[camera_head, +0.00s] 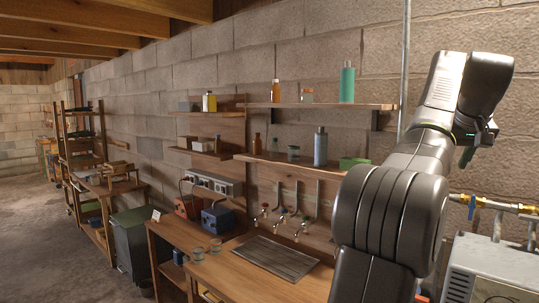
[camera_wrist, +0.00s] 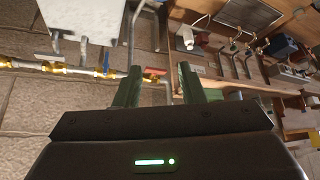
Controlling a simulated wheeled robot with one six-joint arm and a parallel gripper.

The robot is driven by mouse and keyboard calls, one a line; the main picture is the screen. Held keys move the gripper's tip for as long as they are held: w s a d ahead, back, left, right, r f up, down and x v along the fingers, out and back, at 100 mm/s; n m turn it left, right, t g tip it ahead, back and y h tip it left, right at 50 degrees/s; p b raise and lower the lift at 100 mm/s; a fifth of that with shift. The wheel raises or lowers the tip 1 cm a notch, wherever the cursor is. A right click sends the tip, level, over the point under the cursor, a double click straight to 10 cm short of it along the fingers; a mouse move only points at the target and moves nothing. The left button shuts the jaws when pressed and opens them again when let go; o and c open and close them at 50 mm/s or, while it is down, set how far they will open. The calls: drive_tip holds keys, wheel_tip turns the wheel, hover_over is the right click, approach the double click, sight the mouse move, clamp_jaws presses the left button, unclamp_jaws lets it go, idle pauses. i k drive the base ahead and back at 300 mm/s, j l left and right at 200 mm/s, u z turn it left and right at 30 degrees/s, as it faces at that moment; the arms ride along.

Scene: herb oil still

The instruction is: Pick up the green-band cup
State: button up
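Two small clear cups, a nearer one (camera_head: 197,254) and a farther one (camera_head: 215,246), stand close together on the wooden bench (camera_head: 225,272), left of the drip tray, in the head view. They are too small for me to tell which has a green band. My gripper (camera_wrist: 158,86) is open and empty in the wrist view, with its two green fingers apart. In the head view my gripper (camera_head: 474,140) is raised at the right, high above the bench and far from the cups. I cannot make out a cup in the wrist view.
A dark drip tray (camera_head: 273,258) lies under several taps (camera_head: 281,219). Wall shelves (camera_head: 318,105) hold bottles. A blue box (camera_head: 217,218) stands behind the cups. Pipes with a brass valve (camera_head: 487,202) and a metal box (camera_head: 492,270) are at right. Floor is clear at left.

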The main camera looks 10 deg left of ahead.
sight(293, 153)
drive_tip(key=i+j, duration=0.75)
drive_tip(key=j, duration=0.2)
drive_tip(key=i+j, duration=0.35)
drive_tip(key=i+j+z, duration=0.1)
drive_tip(key=i+j, duration=0.25)
drive_tip(key=j, duration=0.2)
drive_tip(key=i+j, duration=0.15)
drive_tip(key=i, duration=0.15)
drive_tip(key=i+j, duration=0.15)
drive_tip(key=i, duration=0.2)
